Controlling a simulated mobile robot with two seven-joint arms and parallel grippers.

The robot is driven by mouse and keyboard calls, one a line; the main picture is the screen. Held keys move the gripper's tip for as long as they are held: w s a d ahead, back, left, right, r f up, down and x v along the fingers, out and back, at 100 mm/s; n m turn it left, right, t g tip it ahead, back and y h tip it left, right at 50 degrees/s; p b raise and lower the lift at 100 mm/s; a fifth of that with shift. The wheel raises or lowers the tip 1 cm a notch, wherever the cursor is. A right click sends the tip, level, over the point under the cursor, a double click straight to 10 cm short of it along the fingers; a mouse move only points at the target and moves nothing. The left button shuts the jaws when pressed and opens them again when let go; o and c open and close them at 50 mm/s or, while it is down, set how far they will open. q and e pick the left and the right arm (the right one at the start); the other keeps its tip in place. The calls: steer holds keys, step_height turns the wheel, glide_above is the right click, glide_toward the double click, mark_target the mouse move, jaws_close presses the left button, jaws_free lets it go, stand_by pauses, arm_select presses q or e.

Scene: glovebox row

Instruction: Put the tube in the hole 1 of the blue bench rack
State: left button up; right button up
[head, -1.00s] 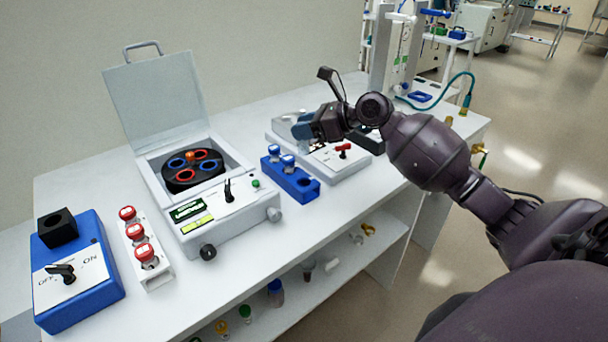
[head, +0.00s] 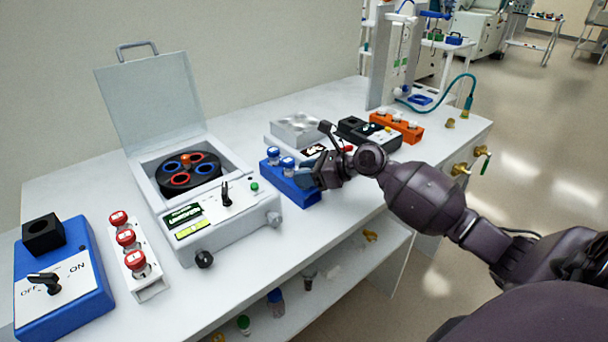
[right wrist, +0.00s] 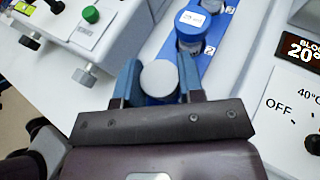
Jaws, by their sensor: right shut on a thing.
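The blue bench rack (head: 272,177) stands on the bench right of the centrifuge, with two blue-capped tubes (head: 288,163) in its far holes. In the right wrist view the right gripper (right wrist: 160,82) is shut on a tube with a pale grey cap (right wrist: 160,77). The tube is over the rack's near end, in line with the capped tubes (right wrist: 191,27). I cannot tell whether its bottom is inside hole 1. My left gripper is not in view.
The open centrifuge (head: 228,220) stands left of the rack. A heater block (head: 295,130) is close behind it, with an orange rack (head: 398,127) farther right. A white rack of red-capped tubes (head: 148,285) and a blue switch box (head: 90,300) are at left.

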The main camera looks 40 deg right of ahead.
steer(key=shift+r, duration=0.1)
steer(key=o, duration=0.9)
steer(key=shift+s, duration=0.1)
steer(key=p+v, duration=0.2)
steer(key=v, duration=1)
